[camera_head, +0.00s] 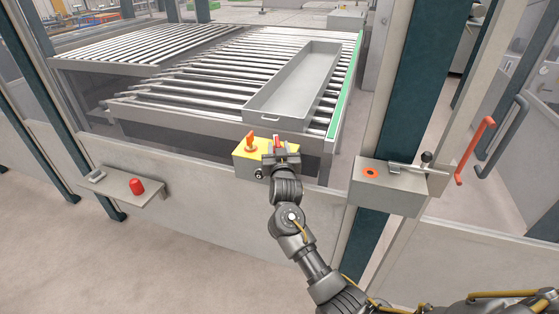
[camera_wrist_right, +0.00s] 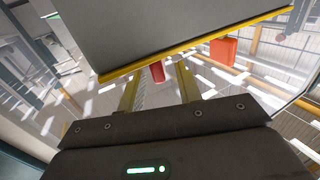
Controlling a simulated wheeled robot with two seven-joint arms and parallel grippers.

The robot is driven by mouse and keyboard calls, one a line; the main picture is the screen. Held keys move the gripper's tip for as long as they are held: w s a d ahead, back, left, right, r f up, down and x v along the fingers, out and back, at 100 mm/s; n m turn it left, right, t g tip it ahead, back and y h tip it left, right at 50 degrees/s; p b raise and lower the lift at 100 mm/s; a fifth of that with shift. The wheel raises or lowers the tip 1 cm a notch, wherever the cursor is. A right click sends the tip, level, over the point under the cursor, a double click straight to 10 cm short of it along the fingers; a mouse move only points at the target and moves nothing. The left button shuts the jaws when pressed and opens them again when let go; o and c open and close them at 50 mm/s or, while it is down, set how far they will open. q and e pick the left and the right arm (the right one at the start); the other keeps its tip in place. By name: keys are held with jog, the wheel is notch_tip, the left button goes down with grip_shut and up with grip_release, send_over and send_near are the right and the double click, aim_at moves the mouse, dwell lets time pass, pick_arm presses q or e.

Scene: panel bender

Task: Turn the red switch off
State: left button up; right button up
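My right gripper (camera_head: 281,152) reaches the right part of the box, at the red switch. In the wrist view, the two fingers of the right gripper (camera_wrist_right: 158,88) stand apart. The red switch (camera_wrist_right: 157,72) shows between their tips; I cannot tell whether they touch it. The orange knob (camera_wrist_right: 223,51) is to the right, outside the fingers. My left gripper is not in view.
A red button (camera_head: 136,186) sits on a shelf at the left. A grey latch box (camera_head: 392,195) and a red handle (camera_head: 474,150) are at the right. Behind the fence, a metal tray (camera_head: 258,109) rests on a roller conveyor (camera_head: 150,112).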

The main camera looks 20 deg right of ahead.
jog(key=b+v, duration=0.1)
jog(key=v, duration=0.6)
